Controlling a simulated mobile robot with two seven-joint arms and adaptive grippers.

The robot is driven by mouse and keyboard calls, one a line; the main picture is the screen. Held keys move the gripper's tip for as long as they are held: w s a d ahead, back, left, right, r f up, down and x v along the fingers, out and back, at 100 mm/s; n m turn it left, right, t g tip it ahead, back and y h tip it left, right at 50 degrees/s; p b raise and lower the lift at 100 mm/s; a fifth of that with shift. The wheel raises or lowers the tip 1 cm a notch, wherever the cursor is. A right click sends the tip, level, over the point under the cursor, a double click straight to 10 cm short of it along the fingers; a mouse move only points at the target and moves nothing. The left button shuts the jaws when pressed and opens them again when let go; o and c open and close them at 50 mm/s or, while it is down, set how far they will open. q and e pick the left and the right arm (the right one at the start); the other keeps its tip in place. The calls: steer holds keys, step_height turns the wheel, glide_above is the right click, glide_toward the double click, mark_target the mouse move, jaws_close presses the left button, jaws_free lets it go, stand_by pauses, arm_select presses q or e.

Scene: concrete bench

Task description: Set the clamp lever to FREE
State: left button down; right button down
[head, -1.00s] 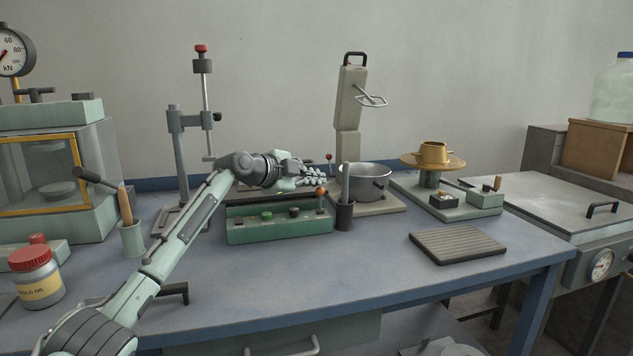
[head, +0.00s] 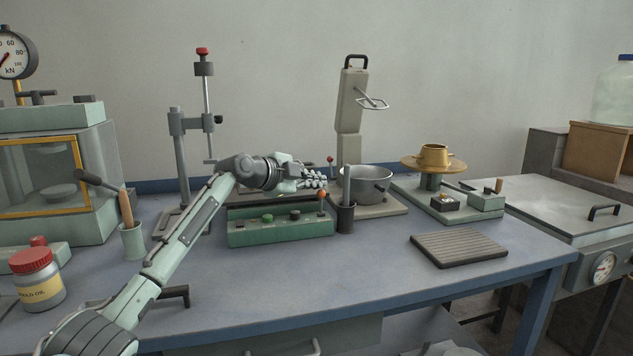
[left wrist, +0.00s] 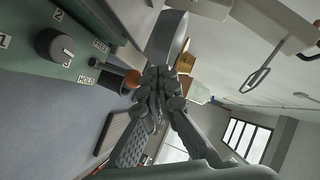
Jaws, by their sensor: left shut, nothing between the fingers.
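The clamp lever has an orange ball knob (head: 322,193) and stands at the right end of the green control box (head: 280,232). In the left wrist view the knob (left wrist: 131,78) sits on a short stem between the FREE label (left wrist: 101,45) and the HOLD label (left wrist: 86,80). The stem looks tilted towards HOLD, though the slanted view makes this hard to judge. My left gripper (head: 320,180) is shut and empty, just above the knob in the head view. Its fingertips (left wrist: 155,88) appear close beside the knob; contact cannot be told. My right gripper is not in view.
A dark cup with a grey rod (head: 345,217) stands right of the box, before a steel bowl (head: 367,184) under the tall beige mixer (head: 349,100). A metal stand (head: 183,160) is behind my left arm. The bench front (head: 340,285) is clear.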

arm_select(q)
steer(key=shift+r, duration=0.15)
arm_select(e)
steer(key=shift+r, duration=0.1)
arm_select(q)
steer(key=shift+r+p, duration=0.5)
steer(key=shift+r, duration=0.15)
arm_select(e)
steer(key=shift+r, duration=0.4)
